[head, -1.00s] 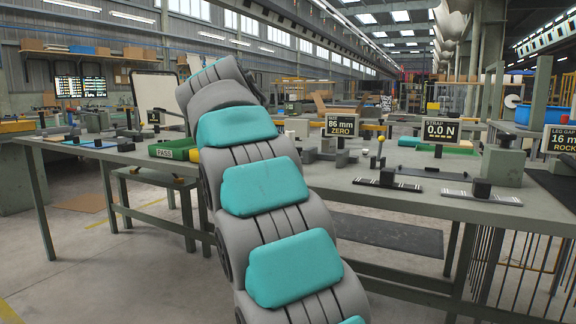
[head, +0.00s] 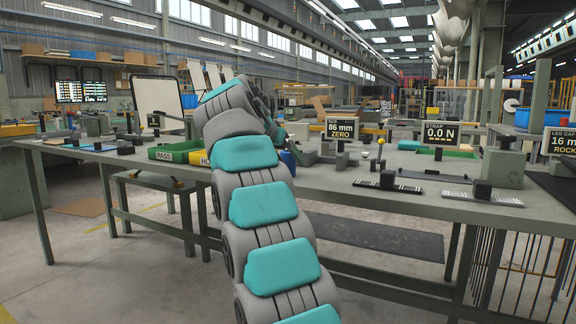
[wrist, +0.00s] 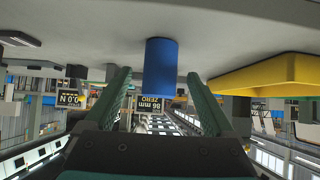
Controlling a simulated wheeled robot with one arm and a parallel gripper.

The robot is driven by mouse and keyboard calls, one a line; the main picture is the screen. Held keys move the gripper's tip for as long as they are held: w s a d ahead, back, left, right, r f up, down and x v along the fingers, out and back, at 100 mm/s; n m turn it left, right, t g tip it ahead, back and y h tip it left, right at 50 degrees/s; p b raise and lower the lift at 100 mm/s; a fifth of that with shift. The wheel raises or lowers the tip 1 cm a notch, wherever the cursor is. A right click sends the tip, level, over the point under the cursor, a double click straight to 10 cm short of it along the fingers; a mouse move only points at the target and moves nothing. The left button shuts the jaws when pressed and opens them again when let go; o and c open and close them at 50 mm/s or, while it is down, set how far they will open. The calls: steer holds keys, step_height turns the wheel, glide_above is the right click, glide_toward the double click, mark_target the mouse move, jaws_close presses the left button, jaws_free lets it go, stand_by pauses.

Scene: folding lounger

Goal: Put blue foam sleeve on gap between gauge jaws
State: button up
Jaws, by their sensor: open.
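The blue foam sleeve (wrist: 161,68) stands upright on the table in the upside-down wrist view. In the head view it shows partly beside my arm (head: 289,161). My gripper (wrist: 157,76) is open, its two green fingers apart on either side of the sleeve in the picture. I cannot tell whether the sleeve is between the fingertips or just beyond them. The size gauge has a display (head: 340,128) reading 86 mm and ZERO, right of my arm. Its dark jaws (head: 341,158) sit low in front of the display; the gap between them is not clear.
A green PASS tray (head: 172,154) and a yellow tray (head: 201,159) are left of the sleeve; the yellow one also shows in the wrist view (wrist: 265,76). A strap gauge display (head: 440,133) and black fixtures (head: 386,183) occupy the table's right side.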

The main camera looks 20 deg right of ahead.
steer(key=shift+x, duration=1.2)
steer(key=shift+c, duration=0.3)
jaws_close()
